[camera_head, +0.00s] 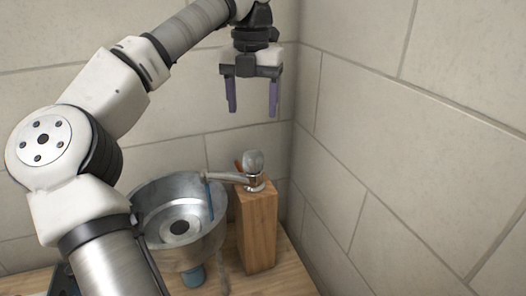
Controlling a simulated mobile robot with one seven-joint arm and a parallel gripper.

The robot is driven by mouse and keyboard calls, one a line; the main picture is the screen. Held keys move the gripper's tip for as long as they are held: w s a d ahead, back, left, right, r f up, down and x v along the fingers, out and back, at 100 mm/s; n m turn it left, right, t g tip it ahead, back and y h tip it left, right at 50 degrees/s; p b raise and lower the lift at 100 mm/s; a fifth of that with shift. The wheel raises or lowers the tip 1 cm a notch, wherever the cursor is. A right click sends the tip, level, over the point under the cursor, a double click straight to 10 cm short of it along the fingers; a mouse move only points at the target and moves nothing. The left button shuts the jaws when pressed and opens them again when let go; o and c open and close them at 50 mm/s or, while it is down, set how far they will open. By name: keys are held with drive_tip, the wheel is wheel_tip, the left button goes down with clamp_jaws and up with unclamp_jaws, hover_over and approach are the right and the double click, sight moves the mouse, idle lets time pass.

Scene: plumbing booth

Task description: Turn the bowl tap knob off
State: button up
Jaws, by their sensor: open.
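The bowl tap (231,178) is a silver tap on top of an upright wooden block (257,230). Its rounded grey knob (254,161) sits at the top, with a small orange-red piece just to its left. A clear gap separates the fingertips from the knob.
Tiled walls stand behind and to the right, meeting in a corner (293,120) close to the tap. The wooden counter (282,278) carries the block and bowl. A blue-grey drain piece (194,277) shows under the bowl. My arm covers the left side.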

sight(253, 153)
wheel_tip(253, 153, down, 13)
drive_tip(key=p, duration=0.2)
drive_tip(key=shift+s+f+p, duration=0.1)
drive_tip(key=shift+p, duration=0.3)
drive_tip(key=c, duration=1)
